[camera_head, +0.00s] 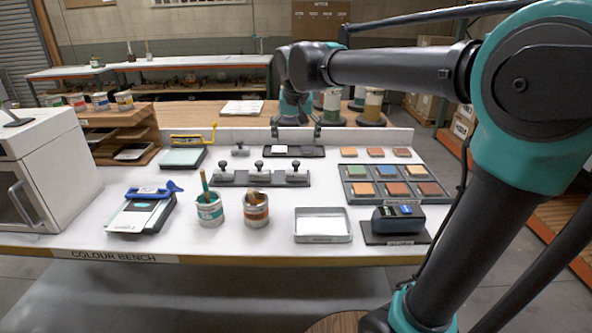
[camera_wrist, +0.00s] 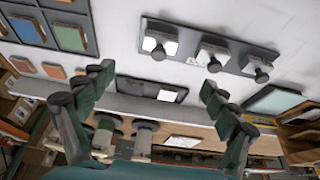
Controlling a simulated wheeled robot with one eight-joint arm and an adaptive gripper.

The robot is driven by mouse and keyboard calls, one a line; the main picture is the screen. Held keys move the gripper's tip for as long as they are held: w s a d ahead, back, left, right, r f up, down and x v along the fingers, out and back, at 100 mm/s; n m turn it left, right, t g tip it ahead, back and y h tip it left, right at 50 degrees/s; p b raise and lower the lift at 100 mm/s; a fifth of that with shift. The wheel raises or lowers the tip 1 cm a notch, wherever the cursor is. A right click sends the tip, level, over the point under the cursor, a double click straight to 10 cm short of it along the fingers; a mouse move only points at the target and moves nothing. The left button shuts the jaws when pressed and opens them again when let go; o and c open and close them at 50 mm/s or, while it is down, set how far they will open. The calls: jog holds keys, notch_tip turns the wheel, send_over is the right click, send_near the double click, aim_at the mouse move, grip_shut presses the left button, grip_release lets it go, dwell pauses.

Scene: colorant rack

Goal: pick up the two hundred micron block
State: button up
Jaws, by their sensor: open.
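Three metal blocks with dark knobs stand in a row on a dark rack (camera_head: 305,182): a left block (camera_head: 223,172), a middle block (camera_head: 257,174) and a right block (camera_head: 295,175). In the wrist view the rack (camera_wrist: 232,45) and its three blocks lie toward the top. Another knobbed block (camera_head: 240,149) stands alone behind the rack. I cannot read any micron marking, so I cannot tell which is the two hundred micron block. My gripper (camera_head: 294,130) is open and empty above the bench's back edge, beyond the rack; its spread fingers (camera_wrist: 157,92) show in the wrist view.
A dark tray (camera_head: 309,152) with a pale square lies below my gripper. Coloured tiles in a grey tray (camera_head: 396,198) are at right. Open paint tins (camera_head: 209,212) with tools stand in front of the rack. A white-filled tray (camera_head: 323,238) and a dark device (camera_head: 398,221) are at front right.

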aim_at(296, 165)
jog(key=x, duration=1.6)
jog(key=shift+w+f, duration=0.2)
jog(key=shift+f, duration=0.05)
jog(key=c, duration=1.7)
jog(key=shift+o, duration=0.2)
jog(key=shift+r, duration=0.1)
